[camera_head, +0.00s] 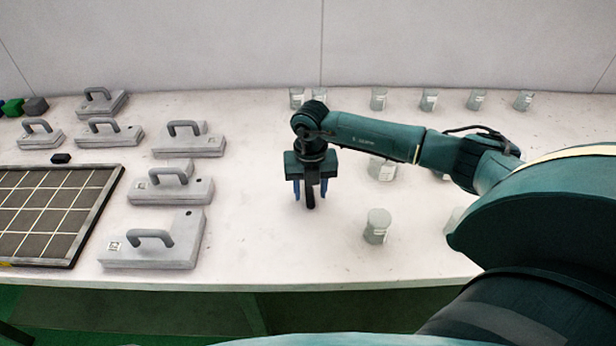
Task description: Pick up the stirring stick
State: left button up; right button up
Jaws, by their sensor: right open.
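My right gripper (310,200) hangs over the white table, left of the beakers, with its two blue fingers apart and pointing down. A dark, narrow upright shape shows between or just behind the fingers; I cannot tell whether it is the stirring stick or part of the gripper. No other stick can be made out. My left gripper is out of view.
Grey handled moulds (158,243) stand at the left beside a dark gridded tray (96,219). A beaker (377,226) stands right of the gripper, with others behind and partly hidden by my arm. The table (262,240) is clear front-left of the gripper.

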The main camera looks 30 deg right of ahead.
jog(key=shift+f, duration=0.45)
grip_shut()
